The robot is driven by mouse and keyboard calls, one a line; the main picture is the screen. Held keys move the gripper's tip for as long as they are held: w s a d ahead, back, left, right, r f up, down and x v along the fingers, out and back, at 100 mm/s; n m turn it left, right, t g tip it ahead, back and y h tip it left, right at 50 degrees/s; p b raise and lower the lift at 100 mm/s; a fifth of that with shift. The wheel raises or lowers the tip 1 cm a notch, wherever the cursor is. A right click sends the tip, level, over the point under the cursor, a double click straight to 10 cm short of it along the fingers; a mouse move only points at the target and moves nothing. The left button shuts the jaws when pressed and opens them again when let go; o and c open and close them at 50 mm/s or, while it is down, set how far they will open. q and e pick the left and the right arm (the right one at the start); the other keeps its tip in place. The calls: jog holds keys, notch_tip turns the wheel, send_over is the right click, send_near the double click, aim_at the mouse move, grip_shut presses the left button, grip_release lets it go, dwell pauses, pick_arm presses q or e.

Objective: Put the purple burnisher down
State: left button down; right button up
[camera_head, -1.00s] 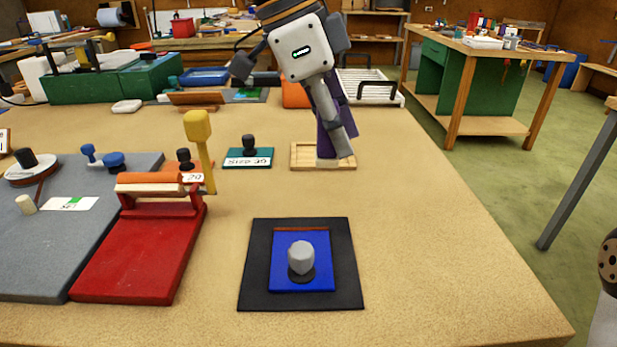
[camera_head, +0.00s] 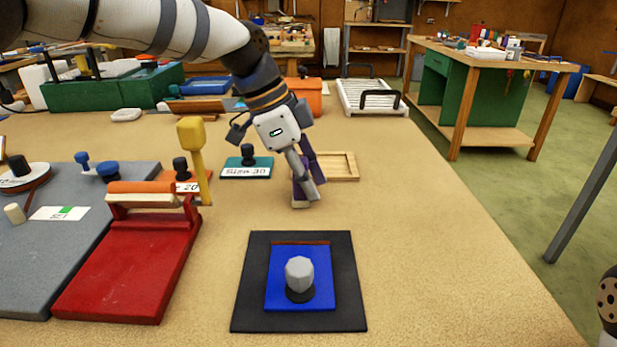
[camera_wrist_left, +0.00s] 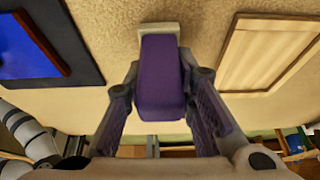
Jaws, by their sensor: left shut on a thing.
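My left gripper (camera_head: 306,188) is shut on the purple burnisher (camera_wrist_left: 161,75). In the head view the burnisher (camera_head: 298,191) is mostly hidden behind the fingers, and its pale foot (camera_head: 300,204) points down at the table. The foot (camera_wrist_left: 158,30) also shows in the left wrist view, at or just above the tabletop; I cannot tell if it touches. A shallow wooden tray (camera_head: 354,167) lies just right of and behind the gripper. It is empty where visible, and it also shows in the wrist view (camera_wrist_left: 232,60). My right gripper is not in view.
A black mat (camera_head: 246,300) with a blue panel and grey-knobbed block lies in front. A red stand (camera_head: 125,275) with an orange roller and an upright yellow-headed tool (camera_head: 191,135) are left. A teal "Size 30" block (camera_head: 247,171) is near. The right tabletop is clear.

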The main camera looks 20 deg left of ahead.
pick_arm(q)
jog(key=c, duration=1.3)
grip_release()
jog(key=shift+f, duration=0.1)
jog(key=shift+c, duration=0.2)
jog(key=v, duration=1.2)
